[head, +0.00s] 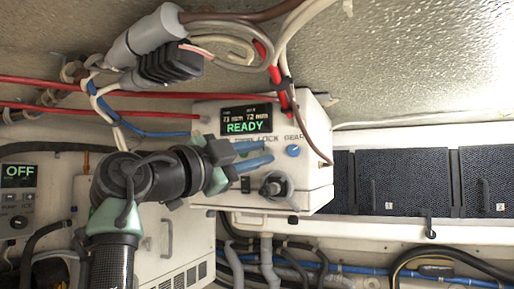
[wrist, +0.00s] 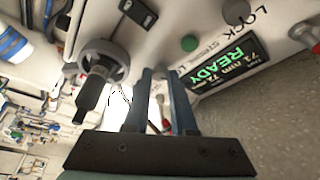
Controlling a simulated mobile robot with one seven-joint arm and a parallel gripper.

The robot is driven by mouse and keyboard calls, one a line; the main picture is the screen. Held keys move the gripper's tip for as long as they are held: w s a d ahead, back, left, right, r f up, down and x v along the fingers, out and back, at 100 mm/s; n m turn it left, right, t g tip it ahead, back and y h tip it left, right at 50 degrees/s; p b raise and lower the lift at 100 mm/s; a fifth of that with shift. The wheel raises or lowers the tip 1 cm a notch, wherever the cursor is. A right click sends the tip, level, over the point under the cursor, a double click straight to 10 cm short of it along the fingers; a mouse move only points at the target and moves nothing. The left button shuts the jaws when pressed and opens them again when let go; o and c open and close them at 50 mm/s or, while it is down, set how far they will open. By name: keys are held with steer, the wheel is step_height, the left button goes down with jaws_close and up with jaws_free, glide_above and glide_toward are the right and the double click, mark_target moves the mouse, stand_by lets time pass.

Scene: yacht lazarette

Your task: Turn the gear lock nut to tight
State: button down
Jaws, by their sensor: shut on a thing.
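The control box (head: 310,200) has a lit display (head: 246,119) reading READY, with LOCK and GEAR lettering beside it. My gripper (head: 271,153) reaches in from the left, its blue fingers at the box front below the lettering. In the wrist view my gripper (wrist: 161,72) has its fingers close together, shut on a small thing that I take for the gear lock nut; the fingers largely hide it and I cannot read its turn. A green knob (wrist: 189,43) lies just beyond the right fingertip. The display also shows in the wrist view (wrist: 228,64).
A lever with a dark grip (head: 275,186) sticks out just below my fingers; it also shows in the wrist view (wrist: 92,85). Cables and a grey connector (head: 150,40) hang above. Dark panels (head: 403,181) stand at right.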

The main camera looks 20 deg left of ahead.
steer(key=shift+r+m+g+p, duration=0.2)
steer(key=shift+m+g+p, duration=0.7)
steer(key=shift+m, duration=1.3)
steer(key=c, duration=0.7)
jaws_free()
steer(key=shift+c, duration=0.2)
steer(key=b+v, duration=0.5)
steer(key=v, duration=0.8)
steer(key=shift+f, duration=0.25)
steer(key=shift+a, duration=0.1)
